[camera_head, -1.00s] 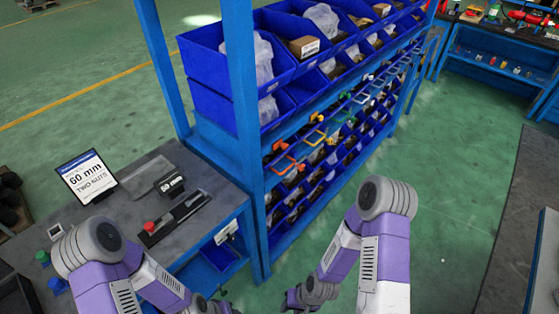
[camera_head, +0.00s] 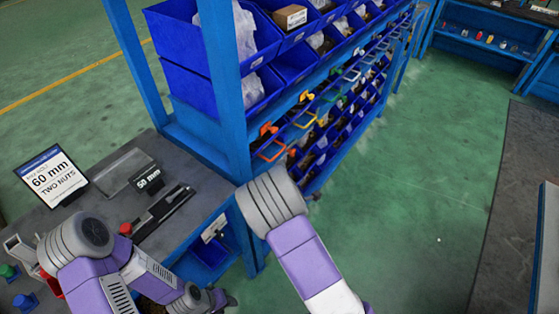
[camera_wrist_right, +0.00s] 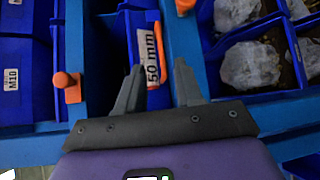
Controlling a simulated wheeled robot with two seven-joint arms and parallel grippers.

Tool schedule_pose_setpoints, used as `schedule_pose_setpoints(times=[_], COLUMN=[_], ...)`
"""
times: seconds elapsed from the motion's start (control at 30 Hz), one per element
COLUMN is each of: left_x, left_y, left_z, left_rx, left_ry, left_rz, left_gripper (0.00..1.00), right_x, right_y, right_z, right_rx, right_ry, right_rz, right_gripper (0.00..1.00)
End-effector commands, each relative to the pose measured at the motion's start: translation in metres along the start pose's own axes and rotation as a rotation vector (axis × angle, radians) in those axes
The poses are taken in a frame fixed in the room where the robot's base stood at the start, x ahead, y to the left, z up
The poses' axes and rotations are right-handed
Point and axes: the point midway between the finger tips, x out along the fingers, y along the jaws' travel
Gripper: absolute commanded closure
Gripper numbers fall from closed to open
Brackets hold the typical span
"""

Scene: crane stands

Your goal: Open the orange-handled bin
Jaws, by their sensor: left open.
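The orange-handled bin shows its orange handle (camera_head: 271,150) on the lower rows of the blue rack in the head view. In the right wrist view, a blue bin with a "50 mm" label (camera_wrist_right: 152,57) and an orange strip lies ahead of my right gripper (camera_wrist_right: 158,88). That gripper's two grey fingers are apart, with nothing seen clamped between them. An orange knobbed part (camera_wrist_right: 66,86) is left of the fingers. My right gripper is hidden in the head view. My left gripper (camera_head: 220,299) is open, low in the head view, away from the bin.
The blue rack post (camera_head: 224,90) stands close by the orange handle. A grey workbench (camera_head: 108,205) at left carries a "60 mm TWO NUTS" sign (camera_head: 52,178) and small parts. Larger blue bins (camera_head: 180,40) fill the upper rows. Green floor (camera_head: 410,180) is free at right.

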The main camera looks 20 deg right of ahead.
Motion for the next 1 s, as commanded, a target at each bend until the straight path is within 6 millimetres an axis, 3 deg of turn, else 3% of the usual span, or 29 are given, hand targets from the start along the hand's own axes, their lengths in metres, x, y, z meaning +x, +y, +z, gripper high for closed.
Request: schedule_pose_setpoints(times=[0.4, 0.6, 0.87, 1.0], left_x=[0.006, 0.006, 0.006, 0.006], left_y=[-0.002, -0.002, -0.002, -0.002], left_z=[0.000, 0.000, 0.000, 0.000], left_rx=[0.000, 0.000, 0.000, 0.000], left_ry=[0.000, 0.000, 0.000, 0.000], left_rz=[0.000, 0.000, 0.000, 0.000], left_gripper=[0.57, 0.57, 0.57, 0.57], right_x=[0.057, 0.069, 0.070, 0.070], right_y=[-0.001, -0.001, -0.001, -0.001], right_z=[0.000, 0.000, 0.000, 0.000], right_rx=[0.002, 0.002, 0.002, 0.002], right_ry=[0.000, 0.000, 0.000, 0.000], right_rz=[-0.001, -0.003, -0.004, -0.004], right_gripper=[0.64, 0.64, 0.64, 0.84])
